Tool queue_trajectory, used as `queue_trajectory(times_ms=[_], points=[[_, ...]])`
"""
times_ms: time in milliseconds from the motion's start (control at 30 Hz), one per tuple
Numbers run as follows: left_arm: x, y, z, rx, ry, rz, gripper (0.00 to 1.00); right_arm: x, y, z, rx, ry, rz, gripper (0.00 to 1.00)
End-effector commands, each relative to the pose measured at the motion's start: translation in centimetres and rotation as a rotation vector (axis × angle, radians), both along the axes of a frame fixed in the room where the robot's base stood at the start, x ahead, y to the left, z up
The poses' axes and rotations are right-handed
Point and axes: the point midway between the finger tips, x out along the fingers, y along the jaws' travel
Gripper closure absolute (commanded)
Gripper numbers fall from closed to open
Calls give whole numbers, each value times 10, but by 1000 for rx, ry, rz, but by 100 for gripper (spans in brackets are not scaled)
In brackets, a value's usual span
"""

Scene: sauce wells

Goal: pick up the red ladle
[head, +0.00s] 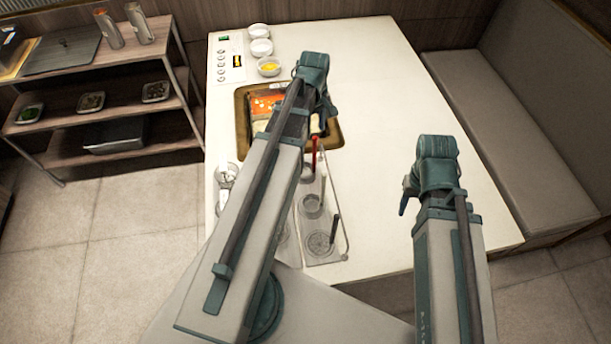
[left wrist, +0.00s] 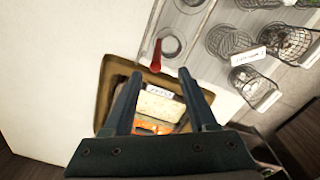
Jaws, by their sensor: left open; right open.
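The red ladle's handle (head: 314,152) stands up at the far end of a clear rack, just beyond my left arm. In the left wrist view the red handle (left wrist: 156,55) shows just ahead of the open fingertips, beside a round well. My left gripper (head: 328,106) is over the pot, mostly hidden by its own arm; in the left wrist view its two fingers (left wrist: 160,74) are apart with nothing held. The ladle's bowl is not clearly seen. My right gripper (head: 405,200) is over the right of the table, apart from everything.
A gold-rimmed pot (head: 241,125) with red and pale broth is set in the table. Wire baskets (left wrist: 228,40) stand beside the rack. White bowls (head: 260,47) are at the back. The right tabletop is clear.

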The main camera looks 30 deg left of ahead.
Motion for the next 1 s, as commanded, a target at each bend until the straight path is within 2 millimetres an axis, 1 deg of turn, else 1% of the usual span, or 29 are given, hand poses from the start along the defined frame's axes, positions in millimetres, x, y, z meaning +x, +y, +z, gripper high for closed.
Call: queue_trajectory(times_ms=[33, 133, 300, 433, 567, 700, 800, 900, 1000], points=[[0, 0, -13, 0, 0, 0, 42, 0, 0, -13, 0, 0, 0, 50], [1, 0, -18, 0, 0, 0, 42, 0, 0, -18, 0, 0, -1, 50], [1, 0, -16, 0, 0, 0, 42, 0, 0, -16, 0, 0, -1, 50], [2, -1, -22, 0, 0, 0, 42, 0, 0, -22, 0, 0, -1, 50], [4, -1, -34, 0, 0, 0, 42, 0, 0, -34, 0, 0, -2, 50], [9, -2, -53, 0, 0, 0, 42, 0, 0, -53, 0, 0, -2, 50], [8, -3, -64, 0, 0, 0, 42, 0, 0, -64, 0, 0, -2, 50], [8, -3, -70, 0, 0, 0, 42, 0, 0, -70, 0, 0, -2, 50], [8, -3, -69, 0, 0, 0, 42, 0, 0, -69, 0, 0, -2, 50]])
